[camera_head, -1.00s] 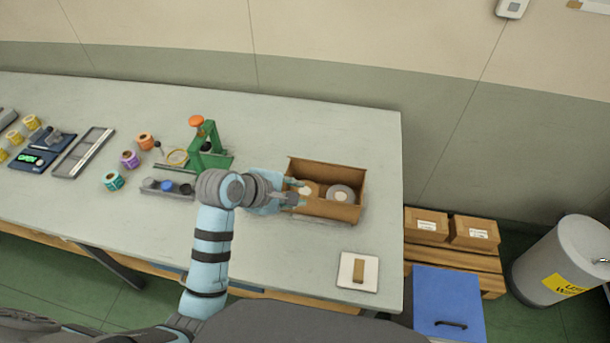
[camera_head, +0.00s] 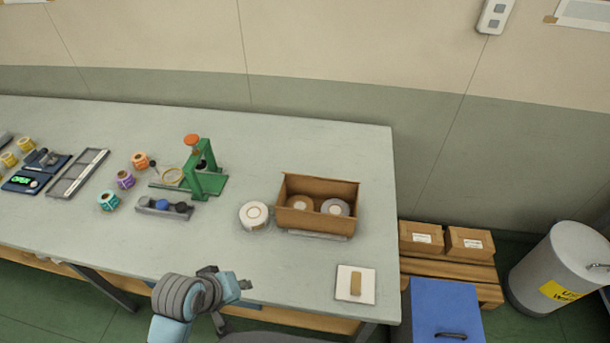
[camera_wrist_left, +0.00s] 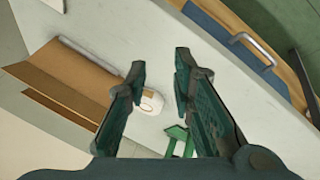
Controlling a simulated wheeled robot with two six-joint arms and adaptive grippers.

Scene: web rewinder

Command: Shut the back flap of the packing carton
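The brown packing carton (camera_head: 318,222) stands on the table, right of centre in the head view. Its top is open and its back flap (camera_head: 320,186) stands up along the rear edge. Two rolls, one tan-centred (camera_head: 299,203) and one grey (camera_head: 335,207), lie inside. My left gripper (camera_head: 246,285) is over the table's front edge, in front of and left of the carton, clear of it. In the left wrist view its two fingers (camera_wrist_left: 160,68) are apart with nothing between them, and the carton (camera_wrist_left: 75,80) shows at left. My right gripper is not visible.
A white roll (camera_head: 254,215) sits just left of the carton. A green stand (camera_head: 206,172) is farther back left. A white pad with a tan block (camera_head: 356,283) lies near the front right corner. The table right of the carton is clear.

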